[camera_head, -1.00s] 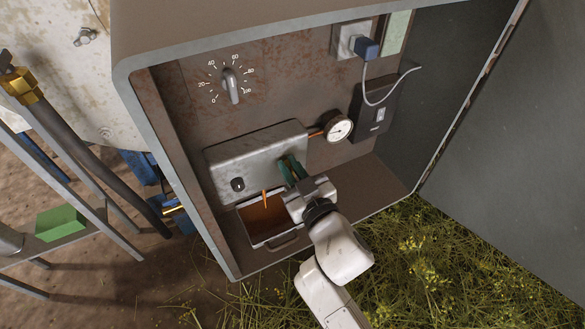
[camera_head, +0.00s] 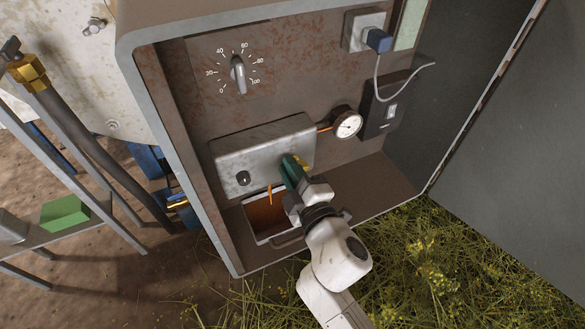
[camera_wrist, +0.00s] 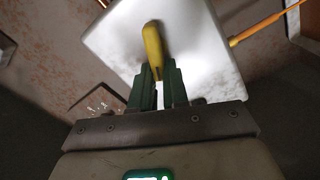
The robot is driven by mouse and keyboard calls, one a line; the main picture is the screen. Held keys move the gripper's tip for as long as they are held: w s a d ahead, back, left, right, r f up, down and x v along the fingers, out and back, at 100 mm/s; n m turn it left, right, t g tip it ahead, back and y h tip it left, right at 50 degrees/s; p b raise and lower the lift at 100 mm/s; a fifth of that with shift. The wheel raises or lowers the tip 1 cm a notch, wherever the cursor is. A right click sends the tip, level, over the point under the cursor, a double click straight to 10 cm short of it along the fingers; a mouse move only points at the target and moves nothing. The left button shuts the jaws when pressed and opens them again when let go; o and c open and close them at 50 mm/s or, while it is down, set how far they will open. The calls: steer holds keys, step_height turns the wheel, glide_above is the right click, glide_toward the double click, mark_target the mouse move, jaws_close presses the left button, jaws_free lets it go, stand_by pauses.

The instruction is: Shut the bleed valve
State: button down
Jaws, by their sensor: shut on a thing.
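The bleed valve's yellow lever handle (camera_wrist: 152,42) stands out from the face of a grey metal box (camera_wrist: 100,38) in the wrist view. My gripper (camera_wrist: 157,80) has its green fingers closed on the near end of that lever. In the head view my gripper (camera_head: 292,170) is at the right part of the box front (camera_head: 225,152), and a small bit of the yellow lever (camera_head: 304,163) shows beside the fingertips. The rest of the lever is hidden by the fingers there.
A drawer-like tray (camera_head: 259,238) with an orange-brown inside lies below the box, left of my gripper. A thin orange spout (camera_head: 270,194) hangs over it. A pressure gauge (camera_head: 348,125) is right of the box. A dial (camera_head: 239,72) is above. The cabinet's side wall (camera_head: 190,165) bounds the left.

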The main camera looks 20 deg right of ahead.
steer(key=n, duration=0.2)
steer(key=f+n, duration=0.1)
steer(key=n, duration=0.2)
steer(key=shift+a+f+n, duration=0.15)
steer(key=shift+a+n, duration=0.05)
steer(key=shift+n, duration=0.1)
steer(key=shift+f, duration=0.1)
stand_by(0.3)
steer(key=c, duration=1.1)
jaws_free()
steer(key=shift+s, duration=0.1)
steer(key=shift+s+b, duration=1.15)
steer(key=shift+s, duration=4.2)
